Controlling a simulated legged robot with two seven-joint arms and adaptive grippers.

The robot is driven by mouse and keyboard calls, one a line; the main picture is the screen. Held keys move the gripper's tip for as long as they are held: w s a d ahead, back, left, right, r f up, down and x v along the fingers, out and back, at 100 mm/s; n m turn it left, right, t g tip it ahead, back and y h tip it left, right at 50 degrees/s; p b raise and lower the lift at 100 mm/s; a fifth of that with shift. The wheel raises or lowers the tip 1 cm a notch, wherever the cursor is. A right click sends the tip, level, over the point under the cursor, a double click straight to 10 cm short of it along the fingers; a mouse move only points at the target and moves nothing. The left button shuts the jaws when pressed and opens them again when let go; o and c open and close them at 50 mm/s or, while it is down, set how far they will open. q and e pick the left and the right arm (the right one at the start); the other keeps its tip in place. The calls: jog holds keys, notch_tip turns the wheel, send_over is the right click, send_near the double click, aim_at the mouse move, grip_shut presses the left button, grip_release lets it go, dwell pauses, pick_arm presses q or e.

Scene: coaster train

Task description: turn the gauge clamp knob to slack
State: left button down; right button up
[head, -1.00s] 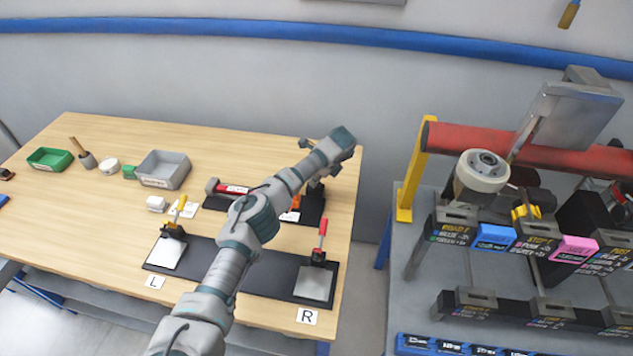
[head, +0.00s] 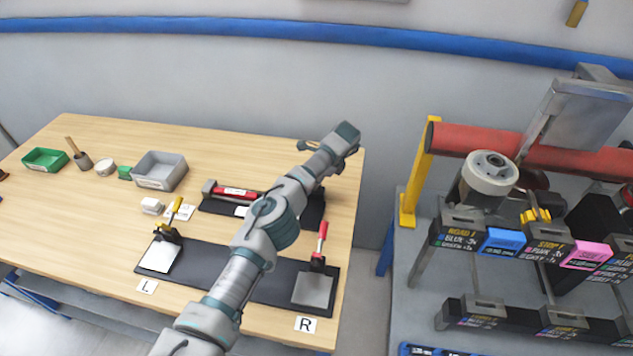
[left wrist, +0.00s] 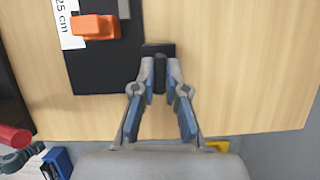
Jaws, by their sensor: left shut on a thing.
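The gauge's dark base plate (head: 313,212) lies at the right rear of the wooden table, with a red bar (head: 236,192) at its left end. In the left wrist view, the base (left wrist: 95,70) carries an orange block (left wrist: 95,27) and a white "25 cm" label (left wrist: 68,25). A dark upright knob-like piece (left wrist: 160,78) stands at the plate's edge. My left gripper (left wrist: 161,76) is shut on this piece, one finger on each side. In the head view my arm hides the fingertips and the orange block. The knob's turn angle cannot be told. My right gripper is not in view.
A dark mat (head: 205,263) in front bears a yellow-handled clamp (head: 172,222) and a red-handled clamp (head: 320,245). A grey bin (head: 160,170) and a green tray (head: 45,160) stand at the left rear. A rack (head: 500,235) stands right, beyond a gap.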

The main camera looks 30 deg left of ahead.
pick_arm(q)
jog(key=c, duration=1.2)
grip_release()
jog(key=shift+w, duration=0.25)
